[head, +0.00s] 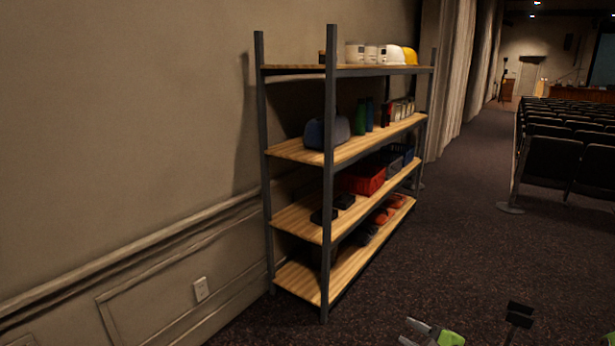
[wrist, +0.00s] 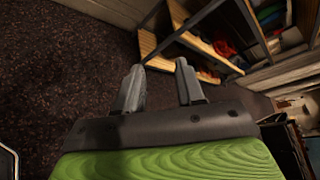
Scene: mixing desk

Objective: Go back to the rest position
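My gripper shows at the bottom edge of the head view (head: 408,331) and in the wrist view (wrist: 159,68). Its two grey fingers stand apart with nothing between them. It is over the dark carpet (head: 450,250), in front of the shelf unit and apart from it. In the wrist view the fingers point toward the lower shelves, with open floor to their left. Most of my arm is out of the head view.
A metal shelf unit (head: 329,190) with wooden boards stands against the beige wall (head: 130,120). It holds a blue bag (head: 327,131), a red crate (head: 364,179), and several cups and bottles. Rows of dark seats (head: 560,160) stand at the right. Carpet between is clear.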

